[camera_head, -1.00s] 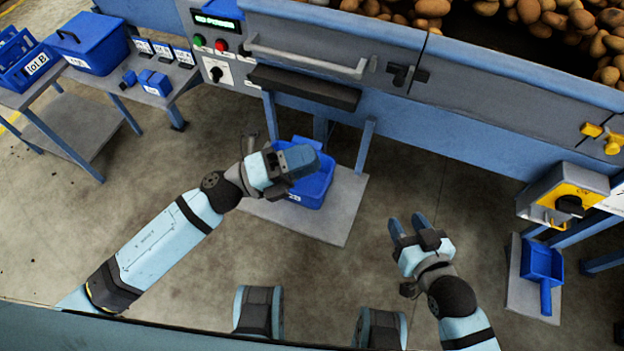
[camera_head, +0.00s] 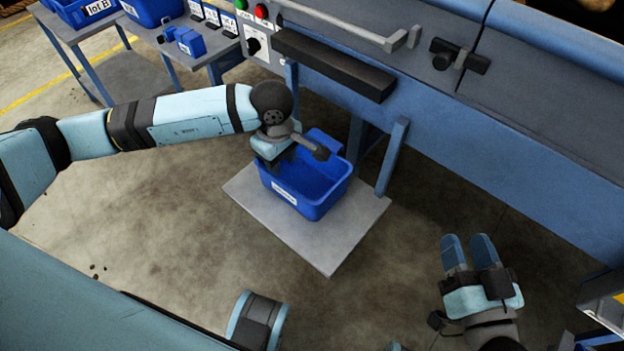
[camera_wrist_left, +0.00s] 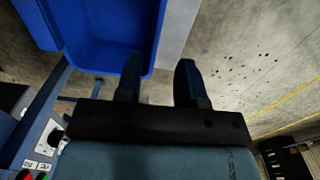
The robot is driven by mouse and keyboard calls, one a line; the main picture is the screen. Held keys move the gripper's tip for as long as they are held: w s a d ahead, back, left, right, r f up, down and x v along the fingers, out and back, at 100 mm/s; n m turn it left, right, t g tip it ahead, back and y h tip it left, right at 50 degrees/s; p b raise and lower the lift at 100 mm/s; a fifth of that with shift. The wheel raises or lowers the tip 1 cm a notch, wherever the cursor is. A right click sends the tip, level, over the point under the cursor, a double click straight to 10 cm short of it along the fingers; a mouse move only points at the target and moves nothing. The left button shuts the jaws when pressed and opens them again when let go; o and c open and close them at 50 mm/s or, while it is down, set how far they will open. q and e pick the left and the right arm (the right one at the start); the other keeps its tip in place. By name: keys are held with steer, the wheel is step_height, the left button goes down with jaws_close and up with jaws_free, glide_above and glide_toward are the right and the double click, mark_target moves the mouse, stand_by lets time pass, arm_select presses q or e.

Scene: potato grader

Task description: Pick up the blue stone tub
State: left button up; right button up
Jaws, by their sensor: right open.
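The blue tub (camera_head: 320,206) stands upright on a grey low platform under the machine, with a white label on its near side. The label is too small to read. My left gripper (camera_head: 284,165) is above the tub's left end, pointing down, and hides part of its rim. In the left wrist view, its fingers (camera_wrist_left: 159,72) are apart with the tub (camera_wrist_left: 95,28) at the upper left. One finger overlaps the tub's edge there; I cannot tell whether they touch. My right gripper (camera_head: 469,242) is open and empty, to the right of the platform.
The grey platform (camera_head: 335,249) has bare room in front of the tub. A blue machine leg (camera_head: 391,158) stands close to the tub's right. A black bar (camera_head: 333,64) juts out above and behind it. Blue bins (camera_head: 85,10) and small blue blocks (camera_head: 185,40) are on tables at upper left.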

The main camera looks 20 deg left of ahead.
arm_select(q)
step_height(320, 180, down, 8)
steer(key=b, duration=0.4)
glide_above(289, 204)
step_height(289, 204, down, 5)
steer(key=shift+w+a+f, duration=0.1)
steer(key=shift+a+f, duration=0.05)
jaws_close()
arm_select(e)
steer(key=shift+s+a+r+t+y, duration=0.1)
steer(key=shift+a+r+t+y, duration=0.35)
steer(key=shift+a+y, duration=0.35)
